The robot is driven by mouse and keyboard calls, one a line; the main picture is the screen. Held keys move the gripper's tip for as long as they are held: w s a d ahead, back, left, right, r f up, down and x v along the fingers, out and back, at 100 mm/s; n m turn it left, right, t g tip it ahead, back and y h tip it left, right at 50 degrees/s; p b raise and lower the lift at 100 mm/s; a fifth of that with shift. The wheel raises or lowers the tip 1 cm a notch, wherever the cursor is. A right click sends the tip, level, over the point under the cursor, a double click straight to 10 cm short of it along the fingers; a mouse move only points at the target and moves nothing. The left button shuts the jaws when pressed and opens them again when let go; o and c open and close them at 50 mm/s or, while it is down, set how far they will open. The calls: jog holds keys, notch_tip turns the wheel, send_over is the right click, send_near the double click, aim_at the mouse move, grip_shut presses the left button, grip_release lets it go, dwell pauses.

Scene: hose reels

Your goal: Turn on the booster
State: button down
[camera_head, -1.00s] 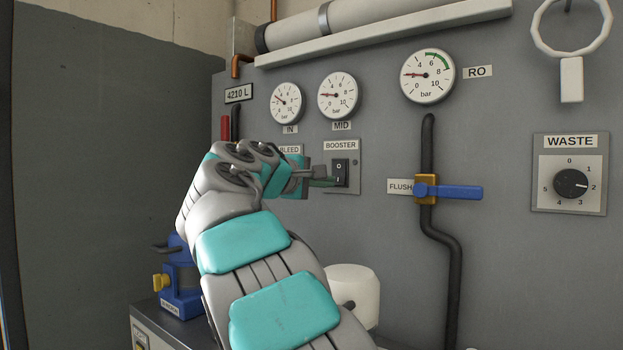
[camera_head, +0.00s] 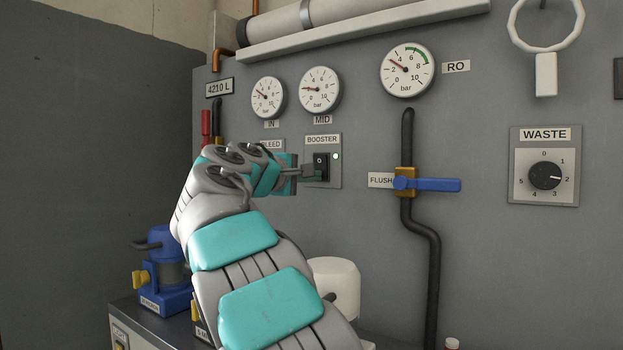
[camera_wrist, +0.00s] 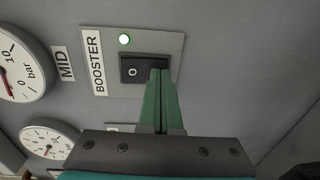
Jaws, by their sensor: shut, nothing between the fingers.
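The booster panel (camera_head: 335,149) is a grey plate on the wall with a BOOSTER label and a black rocker switch (camera_head: 320,161).
The IN gauge (camera_head: 268,97), MID gauge (camera_head: 319,91) and RO gauge (camera_head: 406,70) are above. A blue FLUSH valve handle (camera_head: 432,185) sticks out to the right, with the WASTE dial (camera_head: 545,176) farther right. A blue pump (camera_head: 165,270) stands at lower left.

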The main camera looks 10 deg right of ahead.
jog(key=shift+s+a, duration=0.1)
jog(key=f+b+v, duration=0.1)
jog(key=f+v, duration=0.1)
jog(key=v, duration=1.1)
jog(key=shift+s+a+f, duration=0.2)
jog(key=shift+a+f, duration=0.05)
jog(key=shift+f, duration=0.05)
